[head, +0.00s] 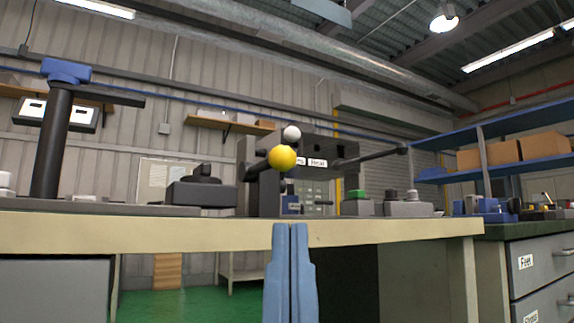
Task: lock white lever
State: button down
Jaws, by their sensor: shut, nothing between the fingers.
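The white lever's round white knob (291,133) shows near the middle of the head view, on the dark heating machine (320,148) on the table. A larger yellow ball knob (282,158) is just below and in front of it and hides part of what lies behind. The white lever's shaft is hard to make out. My gripper (290,228) points up at the bottom middle, its two blue fingers side by side. It is shut and empty, and in the picture it is below both knobs, in front of the table's front edge.
The table (390,230) has a pale front edge across the view. A dark stand with a blue top (66,71) is at the left. Small grey boxes (405,208) with buttons stand right of the machine. A drawer cabinet (540,262) is at the right.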

notch_tip(320, 180, up, 70)
jog(key=p, duration=6.9)
jog(key=shift+p, duration=0.35)
jog(key=shift+a, duration=0.1)
jog(key=shift+w, duration=0.1)
